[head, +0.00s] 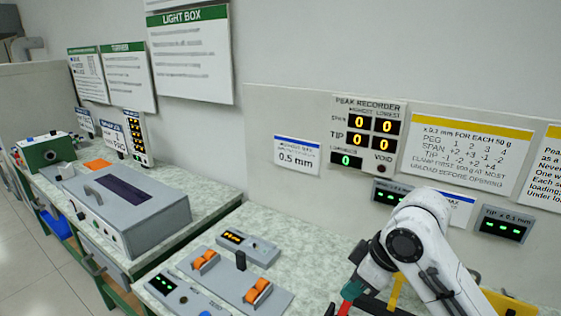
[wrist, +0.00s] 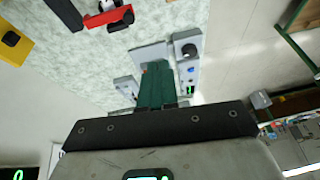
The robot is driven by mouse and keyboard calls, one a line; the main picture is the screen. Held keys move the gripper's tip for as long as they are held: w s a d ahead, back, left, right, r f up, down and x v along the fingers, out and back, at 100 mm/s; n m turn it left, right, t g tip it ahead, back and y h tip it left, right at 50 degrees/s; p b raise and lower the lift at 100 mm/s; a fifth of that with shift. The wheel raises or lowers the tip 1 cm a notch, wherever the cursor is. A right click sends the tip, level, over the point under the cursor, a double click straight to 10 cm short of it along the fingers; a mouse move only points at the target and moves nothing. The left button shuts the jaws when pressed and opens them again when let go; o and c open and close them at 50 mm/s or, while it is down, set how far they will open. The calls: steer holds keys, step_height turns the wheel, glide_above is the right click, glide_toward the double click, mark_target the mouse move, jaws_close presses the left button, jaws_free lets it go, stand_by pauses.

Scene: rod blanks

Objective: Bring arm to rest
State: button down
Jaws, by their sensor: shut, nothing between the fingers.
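My white arm (head: 415,235) reaches in at the lower right of the head view, bent over the speckled bench top.
Left of my gripper are a grey fixture with orange clamps (head: 258,291), a small orange-lit display box (head: 247,246) and a green-lit box (head: 170,289). A large grey lidded box (head: 130,205) stands further left. The peak recorder (head: 368,135) hangs on the wall behind.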

steer(key=s+a+f+m+t, duration=0.1)
steer(key=s+a+f+m, duration=0.1)
steer(key=s+f+m, duration=0.8)
steer(key=s+d+f+h, duration=0.1)
steer(key=s+d+f, duration=0.3)
steer(key=s, duration=0.3)
steer(key=s+d+f+g+h, duration=0.1)
steer(key=s+d+f, duration=0.3)
steer(key=s, duration=0.4)
steer(key=s+d+f+m+g+h, duration=0.1)
steer(key=s+d+f, duration=0.3)
steer(key=s, duration=0.4)
steer(key=shift+s+d+f+h, duration=0.2)
steer(key=shift+d+h, duration=0.25)
steer(key=shift+h, duration=0.25)
steer(key=c, duration=1.9)
jaws_free()
